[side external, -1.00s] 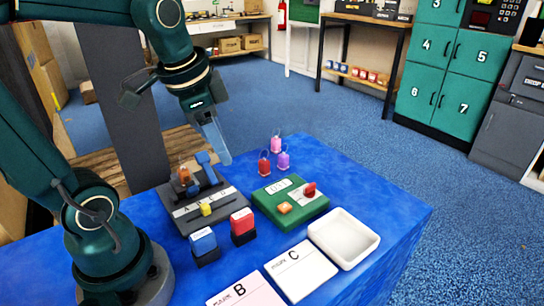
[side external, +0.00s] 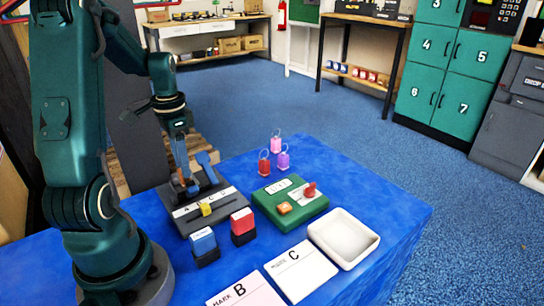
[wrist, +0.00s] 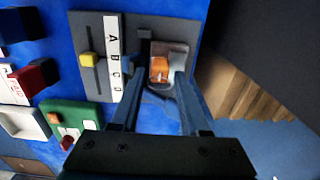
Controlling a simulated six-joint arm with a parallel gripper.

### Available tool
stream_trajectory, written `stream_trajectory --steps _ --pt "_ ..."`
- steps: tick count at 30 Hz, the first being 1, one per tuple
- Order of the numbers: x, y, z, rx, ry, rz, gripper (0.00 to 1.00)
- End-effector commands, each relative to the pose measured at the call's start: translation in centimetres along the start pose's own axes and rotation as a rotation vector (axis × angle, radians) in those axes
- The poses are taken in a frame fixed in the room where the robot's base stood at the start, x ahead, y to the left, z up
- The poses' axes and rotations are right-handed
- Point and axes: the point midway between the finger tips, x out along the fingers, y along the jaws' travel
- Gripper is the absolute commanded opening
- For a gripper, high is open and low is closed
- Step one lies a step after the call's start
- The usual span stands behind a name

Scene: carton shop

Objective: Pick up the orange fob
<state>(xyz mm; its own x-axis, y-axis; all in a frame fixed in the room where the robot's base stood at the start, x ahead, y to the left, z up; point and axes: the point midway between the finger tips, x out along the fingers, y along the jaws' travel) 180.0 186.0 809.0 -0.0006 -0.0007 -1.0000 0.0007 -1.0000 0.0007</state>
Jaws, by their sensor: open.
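The orange fob (wrist: 159,69) lies in a small pale recess on the dark grey device (side external: 178,218) lettered A to D, in the wrist view. My gripper (wrist: 157,82) is open, with a finger to either side of the fob in that view. I cannot tell whether the fingers touch it. In the side view my gripper (side external: 183,172) points down over the back of the device and largely hides the fob.
The device has a yellow slider (side external: 206,209). Blue (side external: 203,241) and red (side external: 242,221) stamps, a green box (side external: 291,214), a white tray (side external: 371,243) and red, purple and pink fobs (side external: 277,144) are nearby.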

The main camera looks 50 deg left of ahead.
Motion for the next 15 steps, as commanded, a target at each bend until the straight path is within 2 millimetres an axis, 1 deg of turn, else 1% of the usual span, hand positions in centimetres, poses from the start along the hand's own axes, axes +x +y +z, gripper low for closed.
stream_trajectory --steps 3,11,12,14,15 --pt "0.72 0.07 0.02 0.0 -0.001 0.001 0.45" --pt "0.8 0.03 -0.01 0.001 0.001 -0.001 0.45" --pt "0.8 0.03 -0.01 0.001 0.001 -0.001 0.3" --pt "0.79 0.03 -0.01 0.001 0.001 -0.001 0.07" --pt "0.79 0.03 -0.01 0.001 0.001 -0.001 0.0"
